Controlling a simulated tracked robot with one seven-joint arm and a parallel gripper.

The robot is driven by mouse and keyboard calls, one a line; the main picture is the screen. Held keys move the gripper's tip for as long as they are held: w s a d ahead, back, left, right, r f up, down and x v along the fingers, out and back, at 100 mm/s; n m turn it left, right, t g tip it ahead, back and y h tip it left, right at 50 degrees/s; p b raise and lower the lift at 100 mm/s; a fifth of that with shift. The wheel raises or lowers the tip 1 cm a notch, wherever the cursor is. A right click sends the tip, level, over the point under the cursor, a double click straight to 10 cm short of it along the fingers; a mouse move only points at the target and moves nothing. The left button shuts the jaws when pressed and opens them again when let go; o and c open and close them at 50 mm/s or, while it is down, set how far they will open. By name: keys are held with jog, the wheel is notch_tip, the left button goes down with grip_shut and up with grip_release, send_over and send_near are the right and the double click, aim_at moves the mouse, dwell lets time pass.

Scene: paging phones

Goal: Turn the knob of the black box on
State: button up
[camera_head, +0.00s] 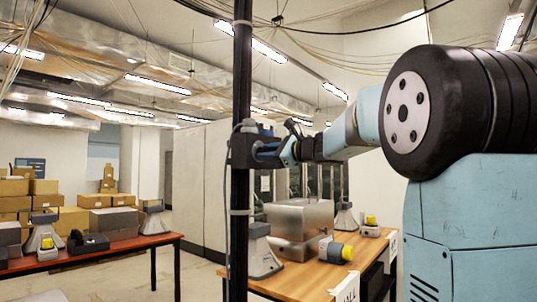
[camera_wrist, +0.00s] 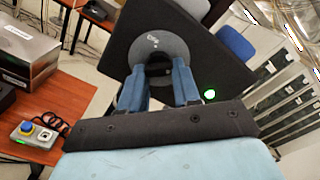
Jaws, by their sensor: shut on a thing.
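The black box (camera_head: 240,148) is mounted on a dark vertical pole at the middle left of the head view. In the wrist view the black box (camera_wrist: 192,38) fills the upper middle as a tilted dark panel. A round grey plate with small white marks surrounds its dark knob (camera_wrist: 158,70). In the head view my gripper (camera_head: 268,151) reaches the box from the right; the knob is hidden there.
A wooden table (camera_head: 283,284) with metal boxes, grey phones and a yellow-knobbed device stands behind the pole. A red-topped table (camera_head: 130,243) with more phones stands at left, with cardboard boxes behind it. A small button box (camera_wrist: 34,135) sits at lower left in the wrist view.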

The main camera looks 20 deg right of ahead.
jog(key=shift+f, duration=0.35)
jog(key=o, duration=0.9)
jog(key=shift+w, duration=0.1)
jog(key=shift+c, duration=0.2)
jog(key=shift+o, duration=1)
jog(key=shift+r, duration=0.2)
jog(key=v, duration=1.4)
